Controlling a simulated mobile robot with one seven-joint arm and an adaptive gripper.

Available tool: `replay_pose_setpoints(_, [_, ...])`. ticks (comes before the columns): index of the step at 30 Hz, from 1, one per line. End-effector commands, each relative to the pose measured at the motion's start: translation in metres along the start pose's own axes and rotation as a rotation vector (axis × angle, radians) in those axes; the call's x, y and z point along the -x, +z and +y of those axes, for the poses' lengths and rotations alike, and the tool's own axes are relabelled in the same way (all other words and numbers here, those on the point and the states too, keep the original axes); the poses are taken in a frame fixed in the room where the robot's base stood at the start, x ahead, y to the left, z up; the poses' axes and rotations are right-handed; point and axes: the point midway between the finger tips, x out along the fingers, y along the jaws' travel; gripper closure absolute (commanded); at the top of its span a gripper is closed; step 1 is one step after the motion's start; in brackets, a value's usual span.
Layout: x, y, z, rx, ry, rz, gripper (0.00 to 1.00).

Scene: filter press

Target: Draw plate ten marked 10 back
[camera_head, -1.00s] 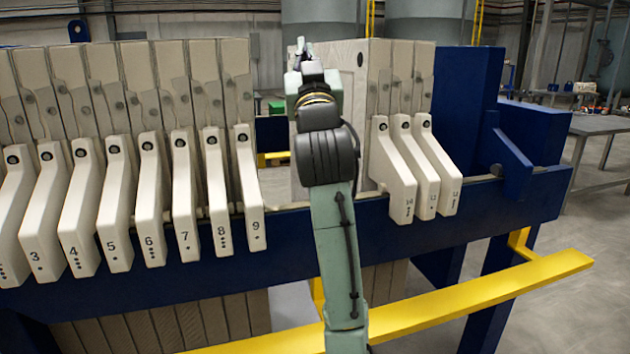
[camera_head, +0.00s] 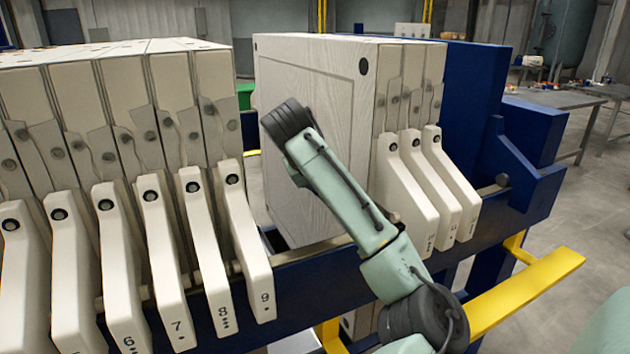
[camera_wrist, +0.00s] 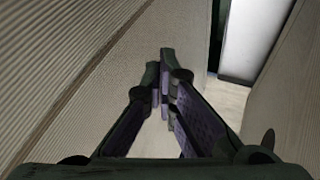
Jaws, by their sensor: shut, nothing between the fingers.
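Plate ten is the nearest plate of the right-hand group, its broad pale face (camera_head: 335,85) turned to the gap; its handle (camera_head: 408,190) hangs over the blue rail. The small mark on that handle is hard to read. My arm leans across the face into the gap between this plate and plate 9 (camera_head: 245,250). My gripper is hidden in the head view. In the wrist view my gripper (camera_wrist: 165,70) is shut and empty, pointing down a narrow space between a ribbed pale surface (camera_wrist: 75,65) on the left and a plain pale surface (camera_wrist: 285,100) on the right.
Plates marked 6 to 9 stand packed at the left, handles towards me. Two more plate handles (camera_head: 450,190) stand right of plate ten, then the blue end frame (camera_head: 465,90). The blue rail (camera_head: 320,285) and a yellow bar (camera_head: 525,290) run along the front.

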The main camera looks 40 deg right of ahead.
Motion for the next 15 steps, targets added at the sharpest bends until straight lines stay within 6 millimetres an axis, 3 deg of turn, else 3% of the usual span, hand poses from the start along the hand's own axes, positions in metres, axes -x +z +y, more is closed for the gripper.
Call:
replay_pose_setpoints(7, [-0.044, -0.001, 0.002, 0.0, 0.0, -0.001, 1.0])
replay_pose_setpoints(15, [-0.068, -0.002, 0.0, 0.0, 0.0, 0.003, 1.0])
